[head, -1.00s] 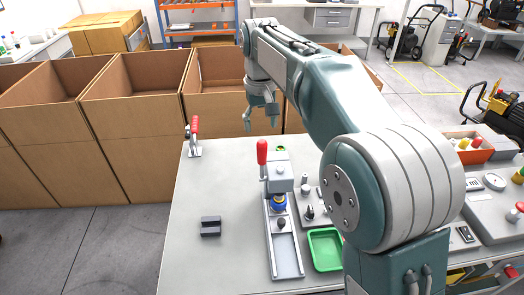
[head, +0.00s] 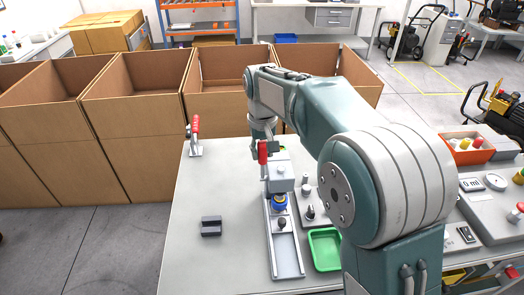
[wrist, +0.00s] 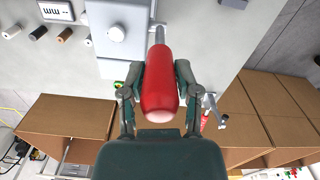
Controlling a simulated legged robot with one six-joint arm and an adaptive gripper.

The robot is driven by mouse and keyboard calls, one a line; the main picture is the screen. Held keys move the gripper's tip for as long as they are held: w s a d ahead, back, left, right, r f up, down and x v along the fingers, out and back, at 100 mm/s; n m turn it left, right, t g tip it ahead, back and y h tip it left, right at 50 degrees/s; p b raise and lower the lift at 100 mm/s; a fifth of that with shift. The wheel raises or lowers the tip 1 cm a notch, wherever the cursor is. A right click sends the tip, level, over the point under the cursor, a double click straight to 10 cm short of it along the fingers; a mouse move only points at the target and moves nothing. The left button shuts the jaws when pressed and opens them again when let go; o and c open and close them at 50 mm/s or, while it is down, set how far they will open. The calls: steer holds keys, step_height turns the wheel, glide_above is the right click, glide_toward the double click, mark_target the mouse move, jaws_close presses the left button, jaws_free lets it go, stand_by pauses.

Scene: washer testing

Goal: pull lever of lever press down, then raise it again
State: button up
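The lever press (head: 281,176) stands on the workbench, with its grey head above a slide rail (head: 285,245). Its lever stands upright, with a red handle (head: 262,153) on top. The handle hides part of the view between the fingers.
A toggle clamp with a red handle (head: 195,128) stands at the back left of the workbench (head: 187,252). A dark block (head: 211,227) lies left of the rail. A green tray (head: 325,249) is to its right. Open cardboard boxes (head: 137,100) stand behind the bench.

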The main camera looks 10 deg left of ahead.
jaws_close()
steer(key=shift+s, duration=0.15)
steer(key=shift+s+d+f+t+y, duration=0.15)
steer(key=shift+s+t, duration=0.45)
steer(key=shift+t, duration=0.05)
steer(key=shift+s+d+f+t+y, duration=0.15)
steer(key=shift+s+f+t+y, duration=0.05)
steer(key=shift+s+t, duration=0.45)
steer(key=shift+s+d+f+t+y, duration=0.15)
steer(key=shift+s+t, duration=0.35)
steer(key=shift+t, duration=0.2)
steer(key=o, duration=0.9)
jaws_free()
steer(key=shift+c, duration=0.2)
steer(key=shift+w+a, duration=0.1)
steer(key=shift+r, duration=0.15)
